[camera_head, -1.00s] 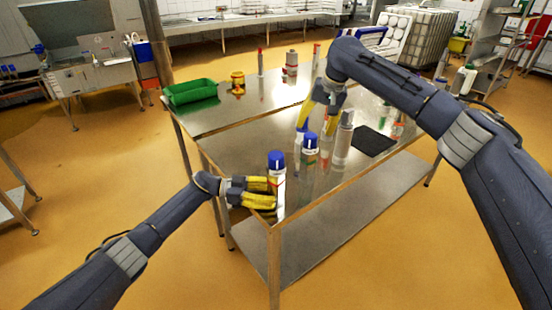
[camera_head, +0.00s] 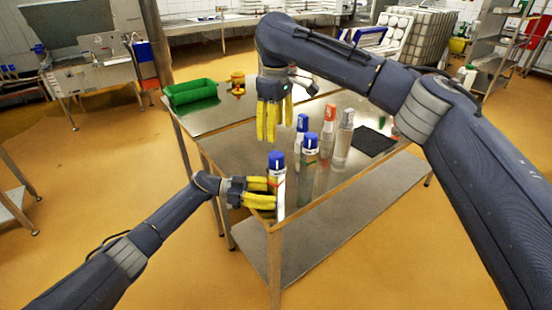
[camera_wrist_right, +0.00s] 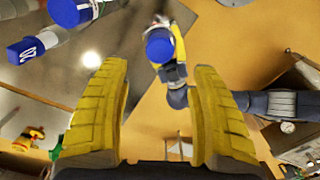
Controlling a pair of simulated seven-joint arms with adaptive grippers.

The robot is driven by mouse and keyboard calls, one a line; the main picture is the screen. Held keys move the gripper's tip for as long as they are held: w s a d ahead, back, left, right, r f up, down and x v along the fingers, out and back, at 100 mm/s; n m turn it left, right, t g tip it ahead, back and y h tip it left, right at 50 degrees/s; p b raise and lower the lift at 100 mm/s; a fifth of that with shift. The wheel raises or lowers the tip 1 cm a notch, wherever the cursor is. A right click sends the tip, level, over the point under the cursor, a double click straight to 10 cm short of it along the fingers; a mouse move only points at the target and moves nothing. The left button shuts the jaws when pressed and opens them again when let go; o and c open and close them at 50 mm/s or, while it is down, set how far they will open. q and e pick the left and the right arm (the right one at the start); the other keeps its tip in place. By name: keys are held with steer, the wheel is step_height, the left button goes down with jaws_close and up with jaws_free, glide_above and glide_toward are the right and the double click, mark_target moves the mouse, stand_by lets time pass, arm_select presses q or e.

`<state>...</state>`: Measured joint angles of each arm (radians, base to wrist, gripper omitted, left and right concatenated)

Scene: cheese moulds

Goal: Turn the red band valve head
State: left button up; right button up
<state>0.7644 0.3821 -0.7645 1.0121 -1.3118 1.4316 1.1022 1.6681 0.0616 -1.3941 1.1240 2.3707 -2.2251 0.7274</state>
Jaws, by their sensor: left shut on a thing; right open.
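A white bottle with a blue cap (camera_head: 277,186) stands upright at the table's near corner. My left gripper (camera_head: 262,193) is shut on its side; in the right wrist view its blue cap (camera_wrist_right: 160,48) shows beside a yellow finger. I cannot make out a red band on it. My right gripper (camera_head: 268,122) is open and empty, fingers down, above and behind the held bottle and apart from it. In the right wrist view my right gripper's fingers (camera_wrist_right: 160,115) are wide apart, with that blue cap beyond them.
Close right stand another blue-capped bottle (camera_head: 310,158), a blue-topped one (camera_head: 302,128), a red-topped one (camera_head: 329,120) and a grey one (camera_head: 343,140). A black mat (camera_head: 372,141) lies at right. A green tray (camera_head: 190,95) and yellow object (camera_head: 238,84) sit at back left.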

mark_target(276, 154)
arm_select(q)
steer(key=shift+f, duration=0.1)
arm_select(e)
step_height(276, 154, down, 10)
steer(key=shift+f, duration=0.15)
stand_by(0.5)
steer(key=c, duration=1.3)
